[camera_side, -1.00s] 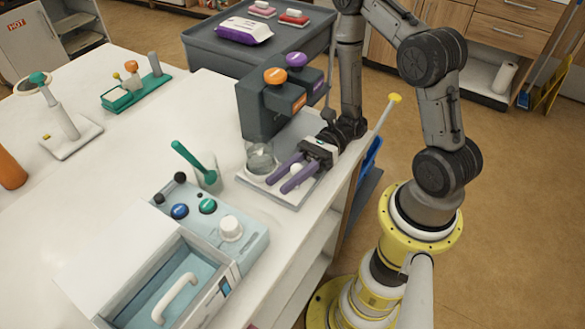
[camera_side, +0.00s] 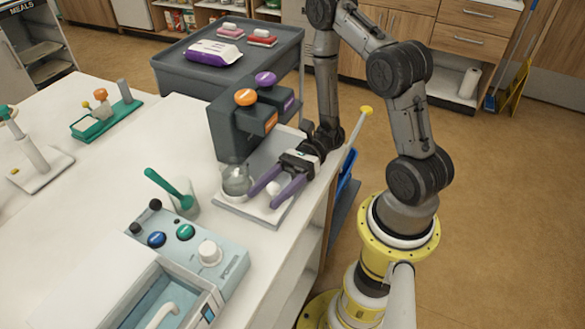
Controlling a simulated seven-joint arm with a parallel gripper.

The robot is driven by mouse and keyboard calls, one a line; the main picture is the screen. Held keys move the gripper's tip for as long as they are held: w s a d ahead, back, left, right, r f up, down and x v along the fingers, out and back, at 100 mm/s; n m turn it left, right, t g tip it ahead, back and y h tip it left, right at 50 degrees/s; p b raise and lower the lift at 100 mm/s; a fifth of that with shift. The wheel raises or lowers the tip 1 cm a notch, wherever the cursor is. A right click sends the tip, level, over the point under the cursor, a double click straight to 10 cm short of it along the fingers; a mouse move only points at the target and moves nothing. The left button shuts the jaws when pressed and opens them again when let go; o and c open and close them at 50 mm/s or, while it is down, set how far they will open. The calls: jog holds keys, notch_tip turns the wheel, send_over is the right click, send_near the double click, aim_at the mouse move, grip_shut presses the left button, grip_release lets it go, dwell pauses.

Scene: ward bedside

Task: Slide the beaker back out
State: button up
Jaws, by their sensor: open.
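A clear, rounded glass vessel, apparently the beaker (camera_side: 236,180), stands on the pale grey tray (camera_side: 262,216) in front of the dark dispenser (camera_side: 229,132). My gripper (camera_side: 263,199) is low over the tray, right of the glass. Its two purple fingers are spread apart and point toward the lower left. The left finger's tip is close to the glass's right side; I cannot tell whether they touch. The glass is not between the fingers. A small white rounded thing (camera_side: 273,188) shows between them. The dispenser has an orange knob (camera_side: 246,97) and a purple knob (camera_side: 265,79).
A cup with a green spoon (camera_side: 185,202) stands left of the tray. A pale blue device (camera_side: 196,257) with knobs is in front. A yellow-tipped rod (camera_side: 357,132) rises at the counter's right edge. Bare white counter (camera_side: 110,180) lies to the left.

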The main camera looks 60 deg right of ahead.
jog(key=d, duration=0.3)
jog(key=s+d, duration=0.1)
jog(key=d, duration=0.3)
jog(key=s+d, duration=0.1)
jog(key=d, duration=0.3)
jog(key=shift+s+d, duration=0.1)
jog(key=shift+s, duration=0.05)
jog(key=shift+a+r+g, duration=0.1)
jog(key=shift+a+g, duration=0.2)
jog(key=shift+a, duration=0.05)
jog(key=a+r+n+g, duration=0.1)
jog(key=w+a+r+n+g+h, duration=0.1)
jog(key=r+n, duration=0.1)
jog(key=s+a+r+n+g+h, duration=0.4)
jog(key=s+a+r+n+h, duration=0.35)
jog(key=n, duration=0.45)
jog(key=d+r+n+t+h, duration=0.5)
jog(key=d+n+t+h, duration=0.2)
jog(key=d+t+h, duration=0.1)
jog(key=shift+s+t+h, duration=0.15)
jog(key=shift+t+h, duration=0.25)
jog(key=shift+h, duration=0.15)
